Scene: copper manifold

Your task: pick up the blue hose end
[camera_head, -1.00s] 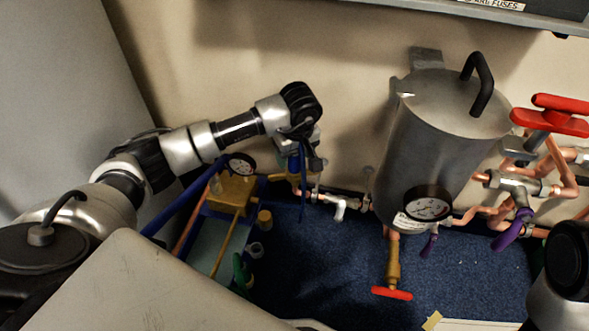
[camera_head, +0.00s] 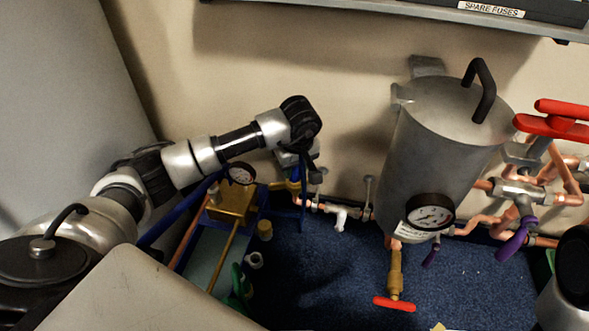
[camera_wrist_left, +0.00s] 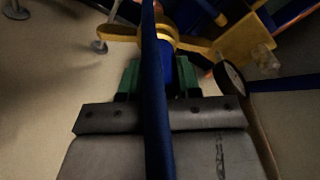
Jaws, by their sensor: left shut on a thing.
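My left gripper (camera_head: 296,176) points down near the wall, above the brass fittings at the left of the pipework. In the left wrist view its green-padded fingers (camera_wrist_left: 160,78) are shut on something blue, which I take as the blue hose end. The blue hose (camera_wrist_left: 156,120) runs as a long dark blue strip across the middle of that view, in front of the gripper body. In the head view a thin blue length of hose (camera_head: 304,207) hangs beside the gripper. The grip itself is partly hidden.
A yellow handle (camera_wrist_left: 190,42) lies just beyond the fingertips. A small gauge (camera_head: 241,173) and a brass block (camera_head: 232,203) stand left of the gripper. A grey tank (camera_head: 440,150) with copper pipes and red valve handles stands to the right. Blue carpet (camera_head: 325,270) is open in front.

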